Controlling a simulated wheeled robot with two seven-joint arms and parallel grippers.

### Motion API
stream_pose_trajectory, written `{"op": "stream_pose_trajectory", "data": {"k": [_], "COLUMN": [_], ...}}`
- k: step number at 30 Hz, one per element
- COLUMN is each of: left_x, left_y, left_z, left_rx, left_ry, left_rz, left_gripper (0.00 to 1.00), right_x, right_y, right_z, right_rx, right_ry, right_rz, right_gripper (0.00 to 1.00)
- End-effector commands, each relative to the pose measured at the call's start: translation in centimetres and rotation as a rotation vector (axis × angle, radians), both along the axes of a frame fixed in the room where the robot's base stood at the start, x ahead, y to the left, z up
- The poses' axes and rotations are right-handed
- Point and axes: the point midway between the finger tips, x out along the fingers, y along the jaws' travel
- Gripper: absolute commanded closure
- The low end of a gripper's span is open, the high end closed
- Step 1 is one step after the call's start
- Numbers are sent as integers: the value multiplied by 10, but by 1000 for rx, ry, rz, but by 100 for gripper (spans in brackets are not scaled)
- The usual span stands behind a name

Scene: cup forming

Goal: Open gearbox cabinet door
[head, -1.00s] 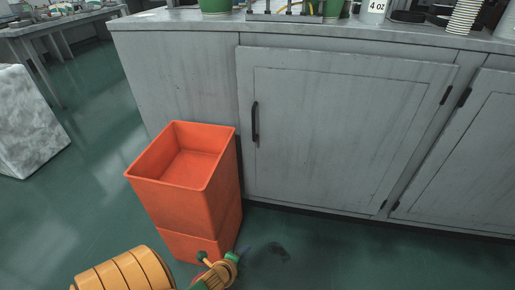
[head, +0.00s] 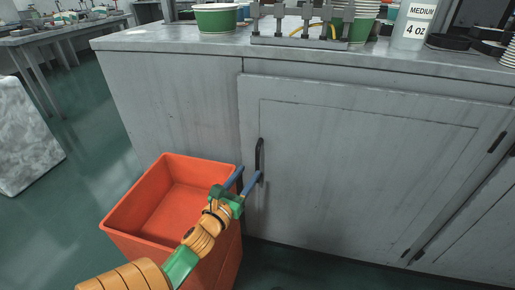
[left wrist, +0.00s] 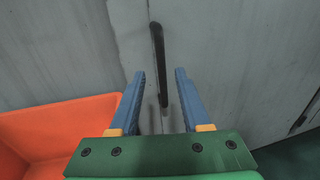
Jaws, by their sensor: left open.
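The grey cabinet door (head: 370,170) is shut. Its black vertical handle (head: 260,155) is near the door's left edge, and the hinges are on the right. My left gripper (head: 250,177) is open at the handle's lower part, with its two blue fingers pointing at the door. In the left wrist view the black handle (left wrist: 159,62) runs down between the two open fingers (left wrist: 160,78), which do not close on it. I cannot tell how far the fingertips reach past the handle. My right gripper does not show.
An orange bin (head: 130,218) stands on the floor left of the door, just under my left arm. The grey countertop (head: 160,40) above holds green cups (head: 215,18), a metal rack (head: 300,40) and a white bottle (head: 412,25). Green floor is open at the left.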

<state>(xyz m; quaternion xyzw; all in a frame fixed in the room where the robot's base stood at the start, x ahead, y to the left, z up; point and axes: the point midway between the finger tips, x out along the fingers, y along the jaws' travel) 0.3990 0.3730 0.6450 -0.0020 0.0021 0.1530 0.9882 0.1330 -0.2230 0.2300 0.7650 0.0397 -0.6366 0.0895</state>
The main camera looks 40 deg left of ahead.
Motion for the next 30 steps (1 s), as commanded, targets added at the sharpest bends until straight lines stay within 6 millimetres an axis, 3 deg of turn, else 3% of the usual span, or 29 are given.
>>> {"op": "stream_pose_trajectory", "data": {"k": [10,20,25,30], "left_x": [58,67,66,66], "left_y": [18,21,21,21], "left_z": [-1,0,-1,-1], "left_rx": [1,0,-1,-1], "left_ry": [-4,1,1,1], "left_rz": [0,0,0,0], "left_gripper": [53,53,99,100], "right_x": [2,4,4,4], "right_y": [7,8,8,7], "right_z": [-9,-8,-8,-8], "right_rx": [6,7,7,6], "right_ry": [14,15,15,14], "right_rz": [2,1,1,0], "right_gripper": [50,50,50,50]}}
